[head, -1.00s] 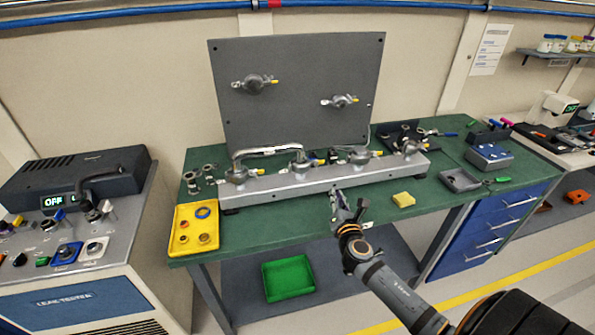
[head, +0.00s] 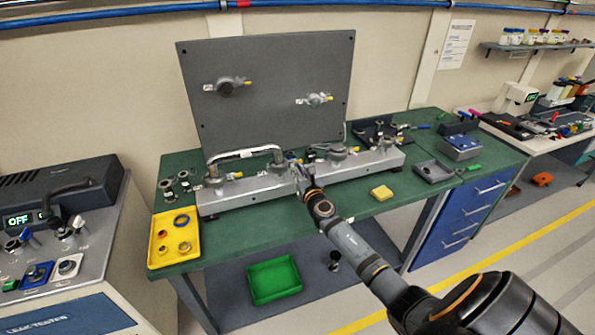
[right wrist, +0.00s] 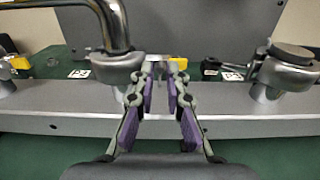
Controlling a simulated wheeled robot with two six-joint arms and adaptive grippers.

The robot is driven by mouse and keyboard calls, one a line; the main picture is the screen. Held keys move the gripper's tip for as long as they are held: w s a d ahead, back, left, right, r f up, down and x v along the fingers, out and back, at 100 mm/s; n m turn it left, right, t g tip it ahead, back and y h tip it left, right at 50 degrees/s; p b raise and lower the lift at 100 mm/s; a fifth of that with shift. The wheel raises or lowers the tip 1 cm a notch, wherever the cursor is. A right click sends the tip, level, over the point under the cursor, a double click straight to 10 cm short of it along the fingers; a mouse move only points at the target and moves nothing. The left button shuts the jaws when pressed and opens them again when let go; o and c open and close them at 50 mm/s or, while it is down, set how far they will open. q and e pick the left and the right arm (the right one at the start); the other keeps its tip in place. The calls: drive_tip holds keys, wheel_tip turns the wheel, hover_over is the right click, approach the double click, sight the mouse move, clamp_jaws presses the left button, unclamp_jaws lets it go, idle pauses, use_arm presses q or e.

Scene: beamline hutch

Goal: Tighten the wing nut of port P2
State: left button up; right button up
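The grey manifold rail (head: 240,196) lies along the bench with several clamped ports on it. My right gripper (head: 299,172) is at the rail's middle, by the clamp at the right foot of the bent pipe (head: 246,153). In the right wrist view, that clamp (right wrist: 118,68) sits just left of my fingers (right wrist: 165,92). The fingers are apart, with purple pads either side of a small grey part (right wrist: 160,66) and a yellow tip (right wrist: 178,63) beyond. This looks like the clamp's wing nut; contact cannot be told. My left gripper is not in view.
Another capped clamp (right wrist: 288,62) stands to the right on the rail. A grey panel (head: 265,90) rises behind. A yellow tray (head: 160,259) is at the bench's left end, and a yellow block (head: 381,193) lies in front of the rail. A green bin (head: 274,281) is below.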

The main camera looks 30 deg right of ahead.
drive_tip(key=shift+w, duration=0.1)
clamp_jaws()
idle(0.4)
drive_tip(key=m+b, duration=0.3)
drive_tip(key=m, duration=0.5)
drive_tip(key=m+b, duration=0.4)
drive_tip(key=m, duration=0.4)
drive_tip(key=f+m+b, duration=0.1)
drive_tip(key=m+b, duration=0.2)
drive_tip(key=m, duration=0.5)
drive_tip(key=shift+d, duration=0.2)
drive_tip(key=shift+m, duration=0.5)
